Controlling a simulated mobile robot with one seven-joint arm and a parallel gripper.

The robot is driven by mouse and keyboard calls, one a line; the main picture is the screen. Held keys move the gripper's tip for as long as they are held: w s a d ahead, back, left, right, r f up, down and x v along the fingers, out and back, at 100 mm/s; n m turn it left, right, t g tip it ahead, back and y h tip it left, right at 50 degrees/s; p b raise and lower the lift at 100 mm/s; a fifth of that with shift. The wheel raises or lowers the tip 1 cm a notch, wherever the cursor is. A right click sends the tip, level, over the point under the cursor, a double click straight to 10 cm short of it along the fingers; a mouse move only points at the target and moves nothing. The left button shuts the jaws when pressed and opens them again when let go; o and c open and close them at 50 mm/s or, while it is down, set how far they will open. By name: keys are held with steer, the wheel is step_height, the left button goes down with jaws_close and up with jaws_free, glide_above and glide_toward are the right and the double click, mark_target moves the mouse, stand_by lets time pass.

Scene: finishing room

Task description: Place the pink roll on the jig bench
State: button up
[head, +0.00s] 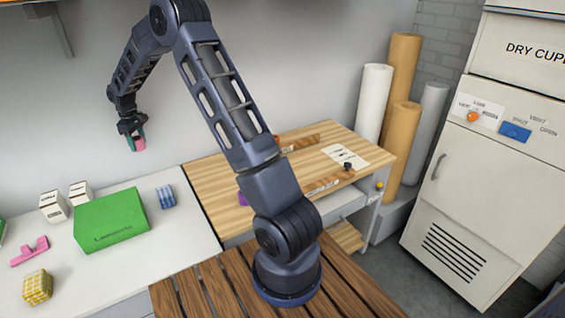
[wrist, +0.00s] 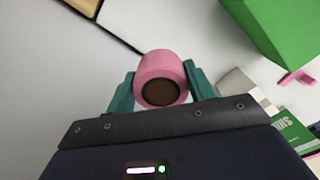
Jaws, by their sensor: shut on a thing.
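My gripper (head: 135,140) is shut on the pink roll (head: 139,144), held in the air above the back of the white counter. In the wrist view the pink roll (wrist: 162,78) sits between the two green fingers of my gripper (wrist: 161,88), with its dark round end facing the camera. The wooden-topped jig bench (head: 225,183) stands to the right of the white counter, and part of it is hidden behind my arm. A purple thing (head: 242,198) on the bench is mostly hidden by my arm.
The white counter (head: 85,270) holds a green box (head: 111,220), a blue checked block (head: 165,196), a yellow checked block (head: 37,287), a pink piece (head: 30,251) and small white boxes (head: 54,206). On the bench lie a paper sheet (head: 345,155) and wooden strips. Its left part is bare.

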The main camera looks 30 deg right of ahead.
steer(key=s+d+r+m, duration=0.2)
steer(key=d+m, duration=0.6)
steer(key=d, duration=4.3)
steer(key=f, duration=1.9)
steer(key=shift+s+a+f, duration=0.15)
steer(key=shift+s, duration=0.05)
steer(key=shift+f, duration=0.1)
steer(key=o, duration=1)
